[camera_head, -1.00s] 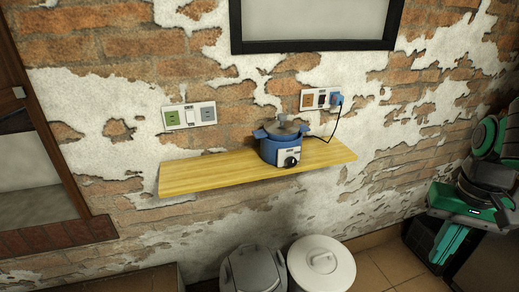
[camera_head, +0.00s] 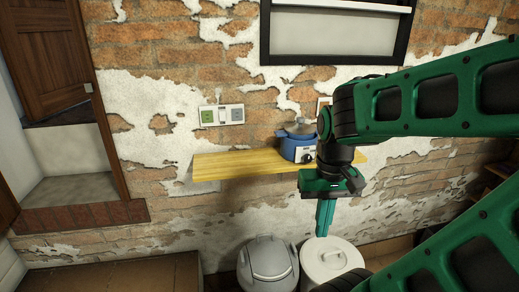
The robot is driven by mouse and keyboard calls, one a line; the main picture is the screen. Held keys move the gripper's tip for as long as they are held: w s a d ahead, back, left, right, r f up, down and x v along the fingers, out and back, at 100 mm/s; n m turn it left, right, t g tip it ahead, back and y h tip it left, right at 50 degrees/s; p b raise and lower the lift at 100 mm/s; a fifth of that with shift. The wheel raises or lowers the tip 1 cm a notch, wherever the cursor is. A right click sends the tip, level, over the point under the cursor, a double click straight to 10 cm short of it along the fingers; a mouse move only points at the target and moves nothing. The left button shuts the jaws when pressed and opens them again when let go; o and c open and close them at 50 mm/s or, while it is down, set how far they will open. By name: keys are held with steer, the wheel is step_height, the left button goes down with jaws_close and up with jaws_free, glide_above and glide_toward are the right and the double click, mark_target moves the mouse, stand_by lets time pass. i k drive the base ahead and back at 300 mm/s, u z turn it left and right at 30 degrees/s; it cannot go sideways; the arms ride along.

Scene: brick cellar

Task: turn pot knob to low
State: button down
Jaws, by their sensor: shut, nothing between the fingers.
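The blue pot (camera_head: 294,146) with a grey lid stands on a yellow wooden shelf (camera_head: 232,166) on the brick wall. Its white front panel with the dark knob (camera_head: 307,157) shows just left of my wrist, which covers the pot's right side. I cannot read the knob's setting. My gripper (camera_head: 322,232) points down with its green fingers together and empty. In the picture it lies below and right of the knob, under the shelf line. It is apart from the pot.
A grey bin (camera_head: 268,264) and a white lidded bin (camera_head: 330,259) stand on the floor below. A switch panel (camera_head: 222,115) is on the wall left of the pot; another is mostly hidden by my arm. The shelf's left part is bare.

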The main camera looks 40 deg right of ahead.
mark_target(307, 158)
steer(key=u, duration=1.55)
steer(key=k, duration=1.4)
steer(key=z, duration=1.85)
steer(key=i, duration=1.05)
steer(key=u, duration=0.05)
